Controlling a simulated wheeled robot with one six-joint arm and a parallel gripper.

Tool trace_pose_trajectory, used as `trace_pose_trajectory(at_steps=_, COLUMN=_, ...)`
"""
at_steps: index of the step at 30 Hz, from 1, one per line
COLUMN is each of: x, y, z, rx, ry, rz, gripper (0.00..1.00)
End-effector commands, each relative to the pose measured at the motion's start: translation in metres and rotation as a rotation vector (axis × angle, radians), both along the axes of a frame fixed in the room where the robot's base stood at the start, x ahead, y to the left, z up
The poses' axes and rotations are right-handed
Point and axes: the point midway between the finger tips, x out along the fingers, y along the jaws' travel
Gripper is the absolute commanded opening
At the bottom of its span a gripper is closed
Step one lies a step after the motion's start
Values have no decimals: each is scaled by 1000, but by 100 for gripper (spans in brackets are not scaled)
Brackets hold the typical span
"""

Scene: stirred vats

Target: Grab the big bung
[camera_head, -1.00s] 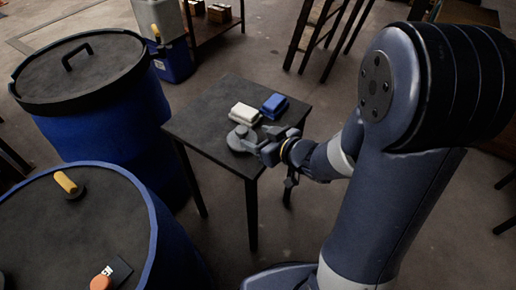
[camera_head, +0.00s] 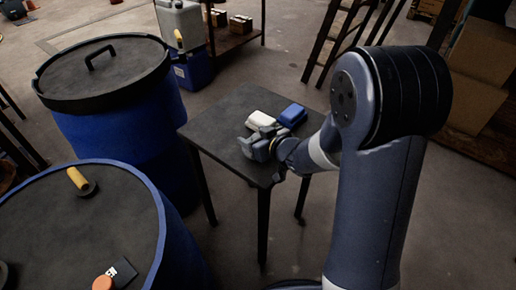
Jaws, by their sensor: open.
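My gripper (camera_head: 253,145) is at the small dark table (camera_head: 218,124), low over its top near the right front edge. Its jaws are open. A light grey rounded piece, which may be the big bung, is at the jaws and almost wholly hidden by them. I cannot tell whether they touch it. An orange round cap (camera_head: 103,283) lies on the near blue vat (camera_head: 118,235) at the bottom edge of the view. I cannot tell if it is a bung.
A white block (camera_head: 261,119) and a blue block (camera_head: 292,115) lie just behind my gripper. A yellow-handled piece (camera_head: 78,178) and a dark flat piece (camera_head: 124,271) are on the near vat. A lidded blue vat (camera_head: 110,110) stands left of the table.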

Motion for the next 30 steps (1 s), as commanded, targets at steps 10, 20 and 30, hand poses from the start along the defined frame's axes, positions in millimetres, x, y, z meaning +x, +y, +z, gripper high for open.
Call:
trace_pose_trajectory(at_steps=10, x=0, y=0, z=0, rx=1, ry=-1, rz=0, gripper=47)
trace_pose_trajectory(at_steps=20, x=0, y=0, z=0, rx=1, ry=-1, rz=0, gripper=20)
trace_pose_trajectory(at_steps=30, x=0, y=0, z=3, rx=0, ry=-2, rz=0, gripper=12)
